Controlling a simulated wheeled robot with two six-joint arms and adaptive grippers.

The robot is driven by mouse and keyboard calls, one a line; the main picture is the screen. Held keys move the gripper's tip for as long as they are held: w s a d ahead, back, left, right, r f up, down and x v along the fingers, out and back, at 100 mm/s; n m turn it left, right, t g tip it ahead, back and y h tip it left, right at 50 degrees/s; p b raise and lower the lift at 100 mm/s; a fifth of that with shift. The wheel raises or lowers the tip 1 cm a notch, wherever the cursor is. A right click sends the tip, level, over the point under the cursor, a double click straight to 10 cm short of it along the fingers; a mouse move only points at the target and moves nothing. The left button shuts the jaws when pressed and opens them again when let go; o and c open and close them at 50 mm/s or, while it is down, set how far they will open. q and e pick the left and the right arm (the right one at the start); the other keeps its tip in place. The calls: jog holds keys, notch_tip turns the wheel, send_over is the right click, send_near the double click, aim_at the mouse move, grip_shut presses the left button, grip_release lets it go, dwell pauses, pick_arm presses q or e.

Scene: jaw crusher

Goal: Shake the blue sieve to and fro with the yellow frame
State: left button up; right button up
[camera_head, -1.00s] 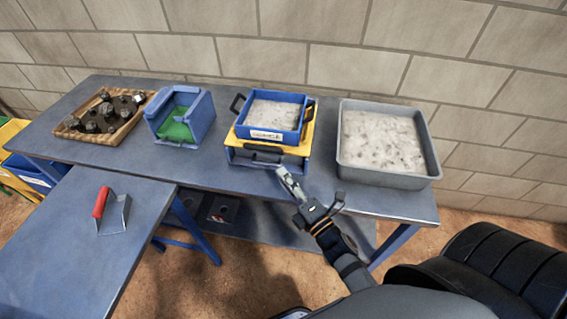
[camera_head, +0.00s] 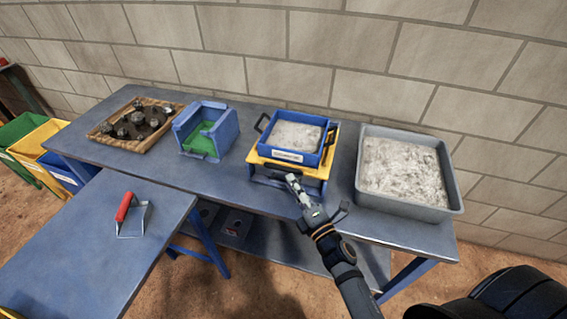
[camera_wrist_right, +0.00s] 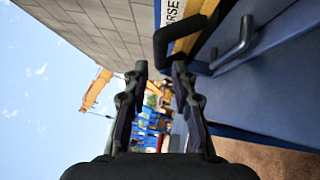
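The blue sieve (camera_head: 272,138) is a square tray of pale grey grit, with a black handle on its left and right sides. It sits on the yellow frame (camera_head: 258,159), which rests over a blue lower box with a handle at its front. My right gripper (camera_head: 318,194) is in front of the frame's right half, empty, with its fingers apart. In the right wrist view the gripper (camera_wrist_right: 160,70) has a gap between its fingertips. A black handle (camera_wrist_right: 175,38) shows just beyond the right-hand finger, with a lettered label above it. My left gripper is not in view.
A grey tray (camera_head: 408,208) of grit stands close on the right. A blue box with green inside (camera_head: 228,133) and a wooden tray of dark rocks (camera_head: 100,137) stand left. A red-handled scoop (camera_head: 125,205) lies on the front bench. The wall is close behind.

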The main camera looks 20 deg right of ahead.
aim_at(282, 169)
jog(key=p+x, duration=0.1)
jog(key=x, duration=0.5)
jog(key=shift+w, duration=0.4)
grip_shut()
